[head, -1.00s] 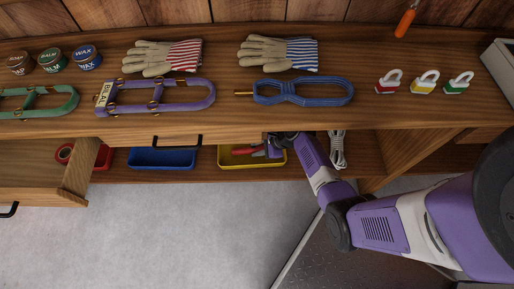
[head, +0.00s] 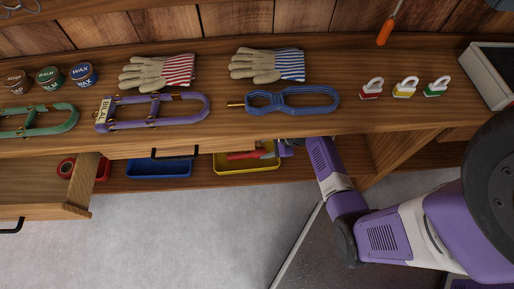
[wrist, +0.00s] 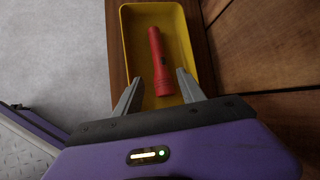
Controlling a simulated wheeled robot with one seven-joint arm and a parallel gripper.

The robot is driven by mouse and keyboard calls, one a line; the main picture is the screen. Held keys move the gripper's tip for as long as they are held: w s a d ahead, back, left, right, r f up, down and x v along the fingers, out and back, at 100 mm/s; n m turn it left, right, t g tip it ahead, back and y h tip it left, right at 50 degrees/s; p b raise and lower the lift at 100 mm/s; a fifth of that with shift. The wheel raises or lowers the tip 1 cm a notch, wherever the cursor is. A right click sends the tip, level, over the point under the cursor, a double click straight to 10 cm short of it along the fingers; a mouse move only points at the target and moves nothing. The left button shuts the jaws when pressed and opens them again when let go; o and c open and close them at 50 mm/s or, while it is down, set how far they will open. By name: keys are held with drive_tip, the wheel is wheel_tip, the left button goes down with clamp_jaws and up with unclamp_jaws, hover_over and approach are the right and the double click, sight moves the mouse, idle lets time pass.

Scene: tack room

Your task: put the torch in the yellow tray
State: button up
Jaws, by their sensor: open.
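The red torch (wrist: 158,62) lies inside the yellow tray (wrist: 124,45) in the wrist view, along the tray's length. In the head view the torch (head: 244,155) shows in the yellow tray (head: 248,171) on the shelf under the bench top. My gripper (wrist: 160,88) is open in the wrist view, with one finger to each side of the torch's near end, apart from it. In the head view the gripper is mostly hidden under the bench edge, at the tray's right end.
A blue tray (head: 158,170) stands left of the yellow one on the shelf. The bench top above holds gloves, halters, tins and padlocks (head: 405,88).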

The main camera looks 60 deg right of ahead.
drive_tip(key=s+a+r+n+t+h, duration=0.1)
drive_tip(key=s+a+r+n+h, duration=0.35)
drive_tip(key=s+a+n, duration=0.6)
drive_tip(key=s+a+r+n+t, duration=0.2)
drive_tip(key=r+n, duration=0.3)
drive_tip(key=r, duration=0.5)
drive_tip(key=s+a+r+n+t+y, duration=0.1)
drive_tip(key=s+a+r+n, duration=0.3)
drive_tip(key=r, duration=0.6)
drive_tip(key=s+a+r+n+t+y, duration=0.1)
drive_tip(key=s+a+r+n+t, duration=0.2)
drive_tip(key=r+n, duration=0.4)
wheel_tip(320, 180, up, 4)
drive_tip(key=shift+a+f+t, duration=0.1)
drive_tip(key=shift+a+t, duration=0.5)
drive_tip(key=shift+a, duration=0.15)
wheel_tip(320, 180, up, 12)
drive_tip(key=p, duration=1.2)
